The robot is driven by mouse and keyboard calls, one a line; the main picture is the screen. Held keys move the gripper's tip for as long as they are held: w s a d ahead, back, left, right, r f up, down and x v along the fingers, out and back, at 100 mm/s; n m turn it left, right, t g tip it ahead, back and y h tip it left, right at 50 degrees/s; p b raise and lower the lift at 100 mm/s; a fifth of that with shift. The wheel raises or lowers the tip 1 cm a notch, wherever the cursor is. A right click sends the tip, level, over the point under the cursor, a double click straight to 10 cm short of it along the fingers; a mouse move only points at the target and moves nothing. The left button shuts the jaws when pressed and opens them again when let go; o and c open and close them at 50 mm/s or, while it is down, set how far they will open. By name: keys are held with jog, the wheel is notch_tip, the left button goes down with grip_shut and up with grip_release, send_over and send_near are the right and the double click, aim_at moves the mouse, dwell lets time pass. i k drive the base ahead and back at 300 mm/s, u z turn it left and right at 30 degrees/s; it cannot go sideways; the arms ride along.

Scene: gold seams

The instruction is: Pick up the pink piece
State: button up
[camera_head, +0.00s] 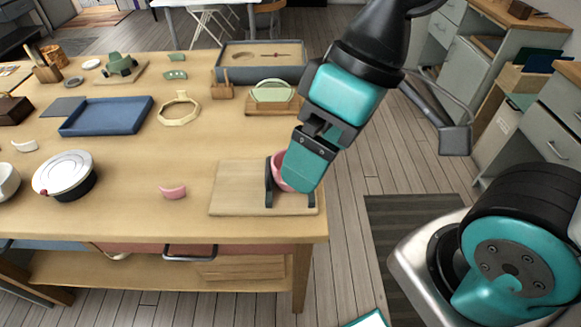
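A small curved pink piece (173,192) lies by itself on the wooden table (130,215), left of the wooden board (238,190). A larger pink rounded object (279,171), like a bowl or cup, is at the right part of the board, mostly hidden by my gripper. My gripper (290,202) points down over the board with its two dark fingers spread wide. The left finger overlaps the pink rounded object in the picture; whether they touch cannot be told. The small pink piece is well to the left of my gripper, clear of it.
A white round lidded dish (65,174) stands at left. A blue tray (105,116), a gold ring-like frame (179,108), a green plate in a wooden stand (272,91) and a grey box (262,62) are farther back. The tabletop around the small pink piece is clear.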

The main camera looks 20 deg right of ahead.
aim_at(179, 192)
jog(key=u, duration=0.35)
jog(key=k, duration=0.45)
jog(key=u, duration=1.05)
jog(key=i, duration=0.7)
jog(key=z, duration=0.45)
